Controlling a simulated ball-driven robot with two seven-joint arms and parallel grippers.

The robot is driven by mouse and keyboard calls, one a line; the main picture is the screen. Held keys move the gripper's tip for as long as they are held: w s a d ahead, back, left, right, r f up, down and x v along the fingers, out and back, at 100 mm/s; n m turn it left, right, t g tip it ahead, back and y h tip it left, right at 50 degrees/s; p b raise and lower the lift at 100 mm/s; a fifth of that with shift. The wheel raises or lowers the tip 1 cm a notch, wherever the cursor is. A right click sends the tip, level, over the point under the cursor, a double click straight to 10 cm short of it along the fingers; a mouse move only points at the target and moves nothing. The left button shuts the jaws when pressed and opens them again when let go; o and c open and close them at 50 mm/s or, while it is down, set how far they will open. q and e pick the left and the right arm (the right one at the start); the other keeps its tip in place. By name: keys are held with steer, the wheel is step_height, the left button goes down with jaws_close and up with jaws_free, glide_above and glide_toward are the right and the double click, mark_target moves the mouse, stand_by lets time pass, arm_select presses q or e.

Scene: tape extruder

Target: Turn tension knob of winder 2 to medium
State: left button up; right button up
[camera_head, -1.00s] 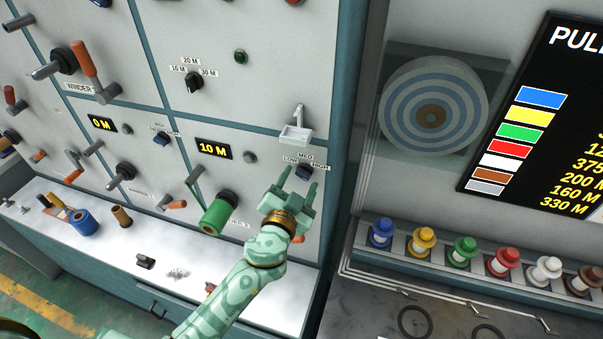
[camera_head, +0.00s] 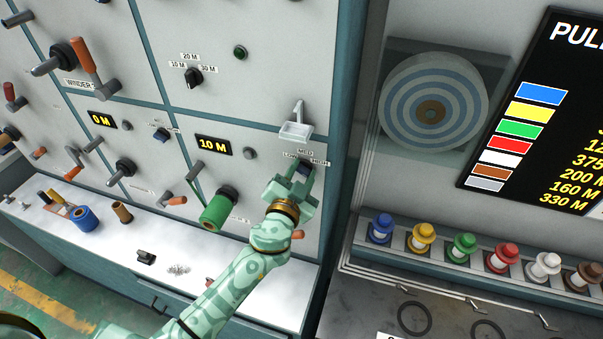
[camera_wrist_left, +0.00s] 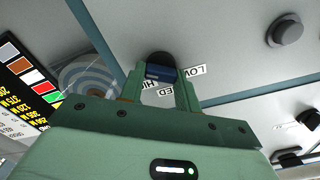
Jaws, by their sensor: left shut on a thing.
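The tension knob (camera_head: 304,170) of the right-hand winder is dark with a blue face and sits among the LOW, MED and HIGH labels (camera_head: 306,153). My left gripper (camera_head: 304,173) is at the panel with its fingers on either side of this knob, shut on it. In the left wrist view the knob (camera_wrist_left: 160,72) shows between the two green fingertips, with the labels (camera_wrist_left: 180,83) partly hidden by the fingers. Which label the knob points to is hard to tell. My right gripper is not in view.
A white bracket (camera_head: 296,130) sticks out just above the knob. A green spool (camera_head: 217,212) is on the winder at left, below the 10 M display (camera_head: 213,147). Another tension knob (camera_head: 162,134) is farther left. Coloured spools (camera_head: 463,247) line a shelf at right.

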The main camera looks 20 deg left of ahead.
arm_select(q)
steer(key=m+b, duration=0.1)
steer(key=m, duration=0.4)
steer(key=shift+d, duration=0.1)
steer(key=m, duration=0.3)
steer(key=shift+f, duration=0.1)
steer(key=shift+m, duration=1.7)
steer(key=shift+f, duration=0.1)
steer(key=o, duration=1)
